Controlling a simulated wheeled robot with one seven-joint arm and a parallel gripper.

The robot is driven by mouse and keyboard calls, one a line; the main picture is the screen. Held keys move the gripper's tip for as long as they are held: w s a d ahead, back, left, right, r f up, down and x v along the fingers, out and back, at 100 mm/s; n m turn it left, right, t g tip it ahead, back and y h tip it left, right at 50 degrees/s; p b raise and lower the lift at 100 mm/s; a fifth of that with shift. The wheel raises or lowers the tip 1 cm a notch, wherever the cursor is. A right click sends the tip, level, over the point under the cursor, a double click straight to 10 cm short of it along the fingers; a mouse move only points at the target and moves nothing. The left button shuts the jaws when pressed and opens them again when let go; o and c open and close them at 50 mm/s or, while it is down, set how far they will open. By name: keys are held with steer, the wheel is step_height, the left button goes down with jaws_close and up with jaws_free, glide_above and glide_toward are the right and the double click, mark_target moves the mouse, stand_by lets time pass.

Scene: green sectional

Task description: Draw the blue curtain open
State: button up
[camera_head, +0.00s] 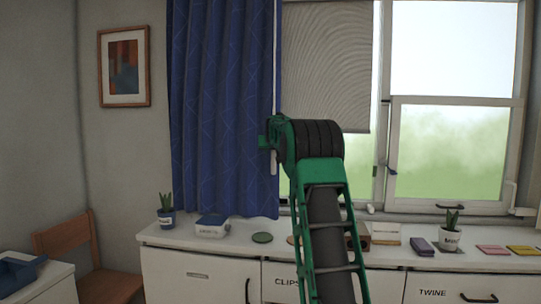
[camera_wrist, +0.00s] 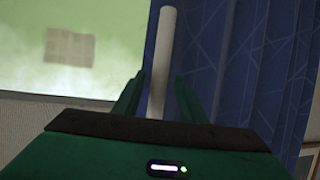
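The blue curtain (camera_head: 220,110) hangs in folds left of the window in the head view. It fills the right side of the wrist view (camera_wrist: 240,60). A white wand (camera_head: 273,163) hangs at the curtain's right edge, partly hidden by my gripper (camera_head: 265,142). In the wrist view the wand (camera_wrist: 162,60) stands between the two green fingers of my gripper (camera_wrist: 158,85). The fingers look apart, with a narrow gap on each side of the wand. The wand's lower end is hidden behind the gripper body.
A grey patterned blind (camera_head: 325,65) covers the upper left of the window (camera_head: 450,120). Below is a white cabinet (camera_head: 200,260) with a plant pot (camera_head: 166,217), a white-and-blue box (camera_head: 212,226) and small items on top. A wooden chair (camera_head: 95,260) stands at left.

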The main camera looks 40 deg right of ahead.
steer(key=v, duration=1)
steer(key=shift+s+a, duration=0.15)
steer(key=shift+a, duration=0.1)
steer(key=shift+r, duration=0.1)
